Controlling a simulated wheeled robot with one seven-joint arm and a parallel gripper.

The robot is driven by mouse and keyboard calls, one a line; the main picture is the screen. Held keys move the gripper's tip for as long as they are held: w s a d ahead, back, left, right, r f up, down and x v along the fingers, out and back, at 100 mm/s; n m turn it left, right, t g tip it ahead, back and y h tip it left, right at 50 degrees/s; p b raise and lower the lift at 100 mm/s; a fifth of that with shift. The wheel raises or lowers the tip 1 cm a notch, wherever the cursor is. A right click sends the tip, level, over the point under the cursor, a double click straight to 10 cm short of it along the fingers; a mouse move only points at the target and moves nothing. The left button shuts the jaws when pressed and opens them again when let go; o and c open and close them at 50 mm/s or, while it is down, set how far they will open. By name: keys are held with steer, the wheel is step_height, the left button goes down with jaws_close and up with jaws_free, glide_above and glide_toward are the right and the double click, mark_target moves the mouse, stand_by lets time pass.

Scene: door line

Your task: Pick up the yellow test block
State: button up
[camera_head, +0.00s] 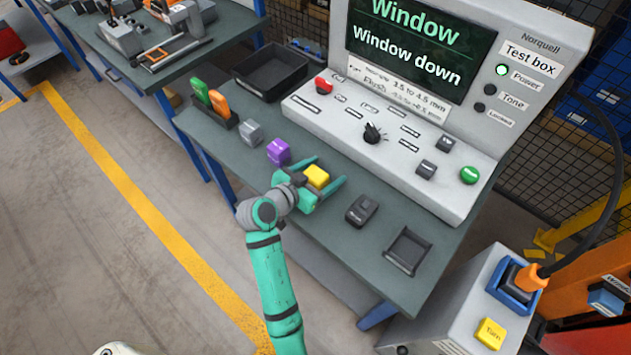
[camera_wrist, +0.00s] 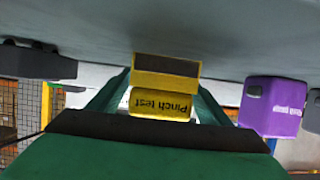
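The yellow test block (camera_head: 317,175) is on the grey-green bench (camera_head: 355,268), in front of the test box. In the wrist view the yellow block (camera_wrist: 161,104) shows "Pinch test" lettering, upside down in the picture. My gripper (camera_head: 328,170) has its two green fingers one on each side of the block. In the head view they stand apart, with a gap showing beside the block. In the wrist view the fingers (camera_wrist: 163,88) also flank the block and are spread wider than it. I cannot see the finger pads closely.
A purple block (camera_head: 278,151) and a grey block (camera_head: 250,132) stand left of my gripper. A dark grey device (camera_head: 361,209) and a small empty tray (camera_head: 407,250) lie to the right. The test box (camera_head: 390,150) rises behind.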

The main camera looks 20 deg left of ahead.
steer(key=c, duration=1.2)
